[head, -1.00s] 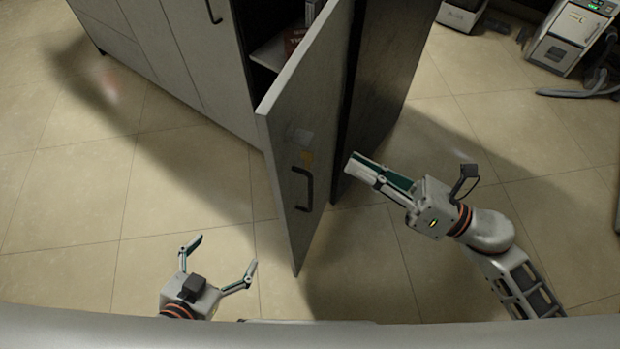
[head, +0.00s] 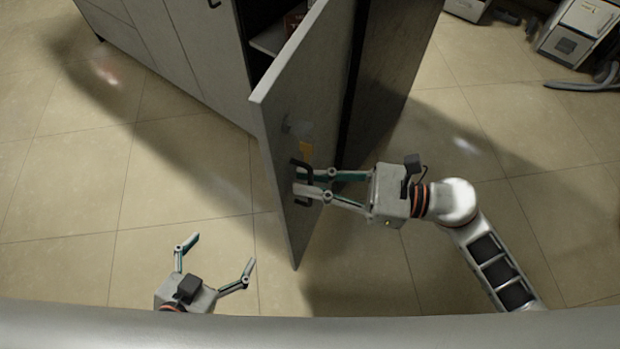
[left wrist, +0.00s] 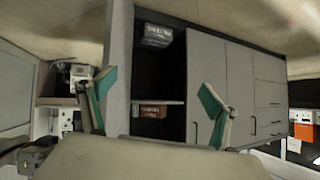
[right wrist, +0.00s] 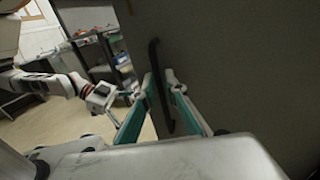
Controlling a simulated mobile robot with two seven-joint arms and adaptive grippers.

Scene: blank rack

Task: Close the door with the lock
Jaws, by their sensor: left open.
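The cabinet door (head: 290,100) stands ajar, with its edge toward me and a dark gap behind it. I cannot make out a lock clearly. My right gripper (head: 301,181) is at the handle, its fingers apart on either side of the bar; the right wrist view shows the bar between them (right wrist: 163,88). My left gripper (head: 218,254) is open and empty, left of the door and apart from it.
The grey cabinet (head: 195,60) has closed fronts left of the open door. Inside, a shelf (head: 268,42) holds a reddish box (left wrist: 152,110). Equipment (head: 580,30) stands at the far right. The tiled floor left of the door is clear.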

